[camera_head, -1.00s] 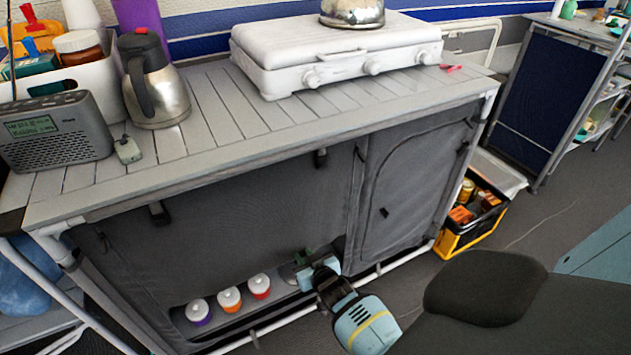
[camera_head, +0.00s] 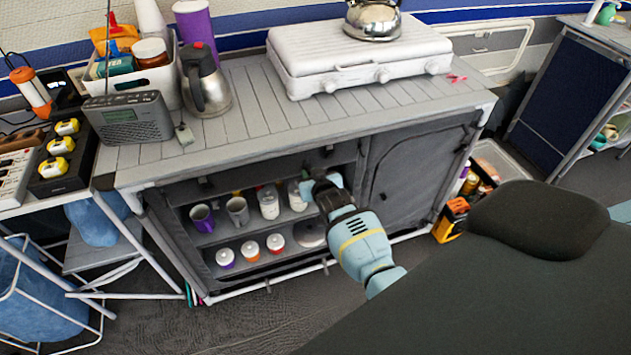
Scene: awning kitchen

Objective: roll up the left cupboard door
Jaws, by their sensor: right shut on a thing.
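The left cupboard door (camera_head: 232,180) is a dark grey fabric flap under the left part of the slatted counter. It is raised to a band near the top of its opening, and the shelves below it show. My right gripper (camera_head: 316,184) is at the right end of the door's lower edge, shut on it. The fingertips are small and dark here, so the exact grip is hard to see. My left gripper is not in view.
A purple mug (camera_head: 202,217), a grey mug (camera_head: 238,211) and jars stand on the upper shelf, lidded jars (camera_head: 250,251) on the lower. The right cupboard door (camera_head: 412,172) is closed. A dark chair (camera_head: 545,222) stands at right; a stove (camera_head: 358,55) sits on the counter.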

